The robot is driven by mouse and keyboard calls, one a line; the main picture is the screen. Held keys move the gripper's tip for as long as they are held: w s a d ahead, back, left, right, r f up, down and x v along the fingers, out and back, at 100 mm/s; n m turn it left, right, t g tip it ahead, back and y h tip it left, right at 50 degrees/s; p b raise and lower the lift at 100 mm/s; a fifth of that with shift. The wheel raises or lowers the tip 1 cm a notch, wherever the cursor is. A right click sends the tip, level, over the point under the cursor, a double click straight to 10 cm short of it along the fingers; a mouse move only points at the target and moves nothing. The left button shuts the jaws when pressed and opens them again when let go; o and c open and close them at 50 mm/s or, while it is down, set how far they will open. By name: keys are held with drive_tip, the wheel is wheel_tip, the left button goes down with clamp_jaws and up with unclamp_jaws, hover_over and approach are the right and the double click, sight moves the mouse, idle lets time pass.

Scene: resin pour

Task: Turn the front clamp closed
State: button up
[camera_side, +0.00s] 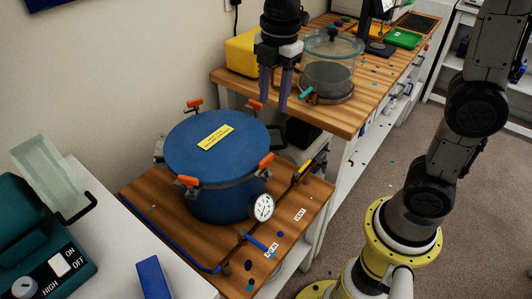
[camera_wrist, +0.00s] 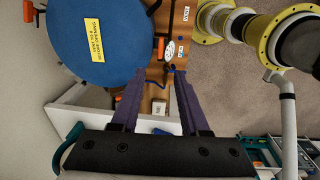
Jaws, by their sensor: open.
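The blue pressure pot (camera_side: 217,150) stands on the wooden bench with its round lid on and a yellow label on top. It also shows in the wrist view (camera_wrist: 120,62). Orange-handled clamps sit around its rim: near left (camera_side: 187,181), near right (camera_side: 265,162), far left (camera_side: 194,103) and far right (camera_side: 255,106). I cannot tell for sure which one is the front clamp. My gripper (camera_side: 274,102) is open and empty, pointing down above the pot's far right side, apart from the clamps.
A pressure gauge (camera_side: 263,207) and a blue-handled valve line (camera_side: 262,243) are at the pot's near right. A glass chamber (camera_side: 330,65) and a yellow box (camera_side: 245,53) stand on the bench behind. A teal machine (camera_side: 45,245) is at the left.

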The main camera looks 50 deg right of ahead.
sight(266, 158)
drive_tip(key=shift+g, duration=0.4)
drive_tip(key=f, duration=1.1)
drive_tip(key=w+a+f, duration=0.1)
drive_tip(key=f, duration=0.4)
drive_tip(key=shift+f, duration=0.25)
drive_tip(key=shift+c, duration=0.2)
clamp_jaws()
